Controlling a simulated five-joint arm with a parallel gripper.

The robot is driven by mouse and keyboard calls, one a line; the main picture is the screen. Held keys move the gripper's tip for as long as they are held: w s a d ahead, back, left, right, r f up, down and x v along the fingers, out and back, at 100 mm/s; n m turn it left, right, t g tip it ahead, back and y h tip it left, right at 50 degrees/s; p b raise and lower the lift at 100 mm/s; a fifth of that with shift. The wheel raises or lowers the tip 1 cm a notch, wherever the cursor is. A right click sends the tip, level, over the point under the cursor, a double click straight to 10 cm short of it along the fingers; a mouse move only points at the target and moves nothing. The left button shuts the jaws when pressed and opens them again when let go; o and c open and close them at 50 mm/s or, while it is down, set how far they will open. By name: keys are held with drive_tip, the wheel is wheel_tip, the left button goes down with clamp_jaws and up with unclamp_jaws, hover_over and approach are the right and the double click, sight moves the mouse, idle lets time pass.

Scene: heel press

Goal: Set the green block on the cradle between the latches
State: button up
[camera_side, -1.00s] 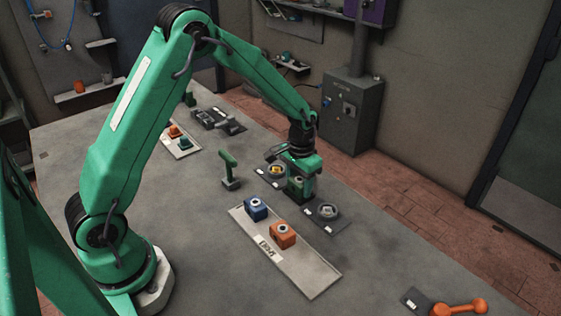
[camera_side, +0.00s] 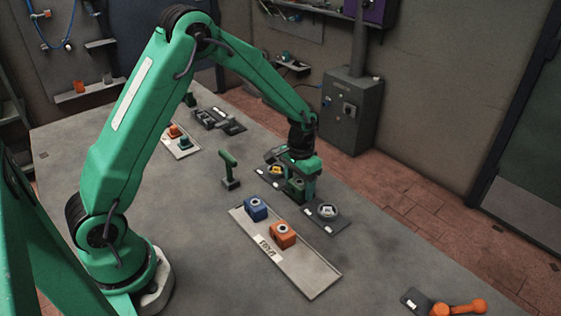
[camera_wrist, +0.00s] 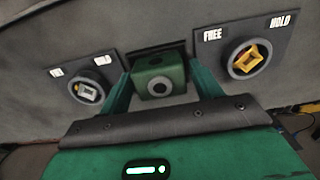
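The green block (camera_wrist: 158,80), with a round grey-ringed hole in its face, sits between the two fingers of my gripper (camera_wrist: 160,84). The fingers appear to press on its sides. In the side view the block (camera_side: 296,188) is low, below my gripper (camera_side: 303,180). The dark cradle (camera_wrist: 148,50) shows behind the block, mostly hidden; I cannot tell whether the block touches it. A latch with a yellow knob (camera_wrist: 248,60) is on the right in the wrist view, by labels FREE and HOLD. A latch with a pale knob (camera_wrist: 87,92) is on the left.
A pale tray (camera_side: 308,273) nearby holds a blue block (camera_side: 256,207) and an orange block (camera_side: 283,234). A green upright tool (camera_side: 229,168) stands left of my gripper. An orange handle (camera_side: 459,308) lies near the front right. The table between is clear.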

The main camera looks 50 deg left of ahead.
drive_tip(key=shift+o, duration=0.9)
drive_tip(key=shift+r, duration=3.9)
